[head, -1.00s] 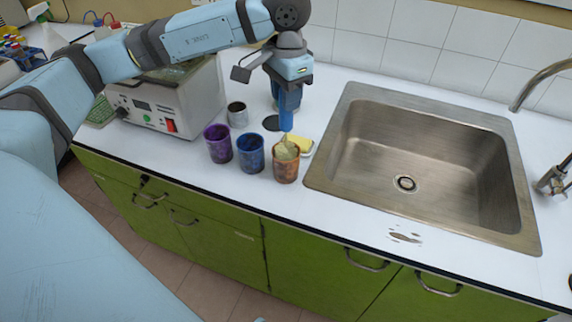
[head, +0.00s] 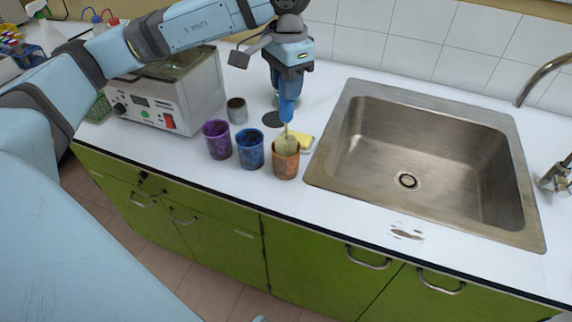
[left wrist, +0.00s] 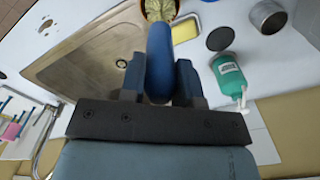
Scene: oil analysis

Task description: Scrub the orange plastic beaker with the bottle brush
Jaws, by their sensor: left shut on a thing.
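The orange plastic beaker (head: 285,167) stands upright on the white counter, left of the sink, with dark stains on its wall. My left gripper (head: 288,98) is above and behind it, shut on the blue handle of the bottle brush (head: 287,113). The brush's pale bristle head is in the beaker's mouth; its lower part is hidden by the beaker wall. In the left wrist view the blue handle (left wrist: 159,60) runs between the fingers (left wrist: 160,80) toward the beaker at the top edge. My right gripper is out of view.
A blue beaker (head: 250,149) and a purple beaker (head: 217,140) stand close to the left. A yellow sponge (head: 304,142) lies right behind the orange beaker. A metal cup (head: 237,110) and a green bottle (left wrist: 228,76) stand farther back. The sink (head: 335,150) is at the right.

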